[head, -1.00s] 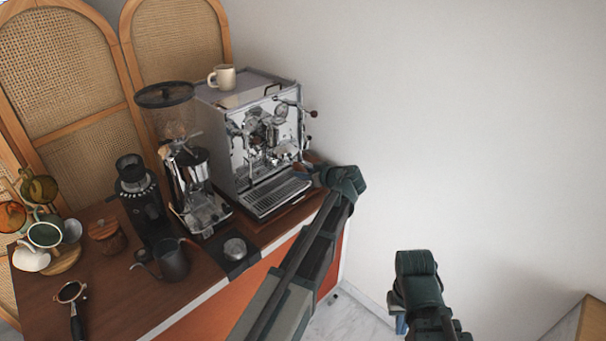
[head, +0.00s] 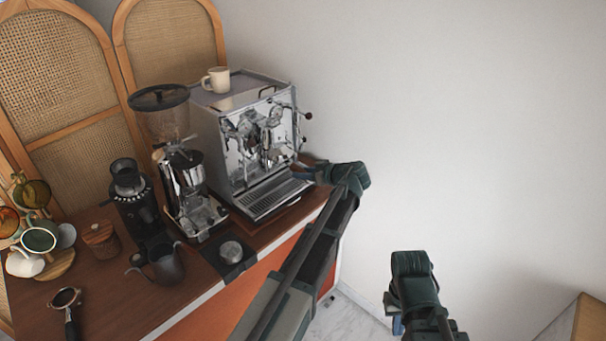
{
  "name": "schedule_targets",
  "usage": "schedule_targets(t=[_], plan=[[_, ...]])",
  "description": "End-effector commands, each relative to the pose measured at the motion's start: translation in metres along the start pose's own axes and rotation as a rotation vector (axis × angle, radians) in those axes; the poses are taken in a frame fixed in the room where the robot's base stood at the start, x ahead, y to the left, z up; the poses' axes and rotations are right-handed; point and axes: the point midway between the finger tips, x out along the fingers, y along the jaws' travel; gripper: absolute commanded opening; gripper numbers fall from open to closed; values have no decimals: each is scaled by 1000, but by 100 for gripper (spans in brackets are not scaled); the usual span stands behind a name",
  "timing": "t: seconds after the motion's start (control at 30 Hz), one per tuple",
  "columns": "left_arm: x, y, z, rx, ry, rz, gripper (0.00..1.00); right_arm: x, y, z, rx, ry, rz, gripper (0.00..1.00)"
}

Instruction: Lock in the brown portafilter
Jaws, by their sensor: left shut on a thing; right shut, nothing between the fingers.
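The espresso machine (head: 240,145) stands at the back right of the counter, its chrome front facing right. My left gripper (head: 303,173) is at the right side of its front, just above the drip tray's right end. It is shut on the brown portafilter, whose handle is mostly hidden by the fingers; a small brown part (head: 299,164) shows there. I cannot tell how the portafilter's basket sits against the group head. My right gripper (head: 397,326) is shut and empty, low in front of the white wall, away from the counter.
A second portafilter with a black handle (head: 67,302) lies at the counter's front left. A grinder (head: 182,180), a black grinder (head: 132,200), a dark pitcher (head: 166,265) and a tamping mat (head: 234,268) stand left of the machine. A cup (head: 217,80) sits on top.

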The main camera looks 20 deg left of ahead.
Motion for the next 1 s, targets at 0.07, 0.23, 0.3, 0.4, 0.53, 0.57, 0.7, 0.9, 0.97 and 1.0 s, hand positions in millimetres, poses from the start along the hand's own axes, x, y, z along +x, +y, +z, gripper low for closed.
schedule_targets(t=[0.07, 0.23, 0.3, 0.4, 0.53, 0.57, 0.7, 0.9, 0.97, 1.0], plan=[[0, 0, -1, 1, 3, 0, 0, 0, 0, 0, 0, 0, 0, 0], [0, 2, -1, -2, 3, -7, 0, 0, 0, 0, 0, 0, 0, 0], [1, 5, -1, -9, 3, -22, 0, 0, 0, 0, 0, 0, 0, 0], [1, 10, -2, -21, 4, -51, 0, 0, 0, 0, 0, 0, 0, 0], [1, 14, -2, -36, 6, -82, 0, 0, 0, 0, 0, 0, 0, 0], [1, 14, -2, -39, 7, -88, 0, 0, 0, 0, 0, 0, 0, 0], [0, 14, -2, -45, 7, -103, 0, 0, 0, 0, 0, 0, 0, 0], [0, 14, -2, -46, 7, -104, 0, 0, 0, 0, 0, 0, 0, 0], [0, 14, -2, -46, 7, -103, 45, 0, 0, 0, 0, 0, 0, 0], [0, 14, -2, -46, 7, -103, 53, 0, 0, 0, 0, 0, 0, 0]])
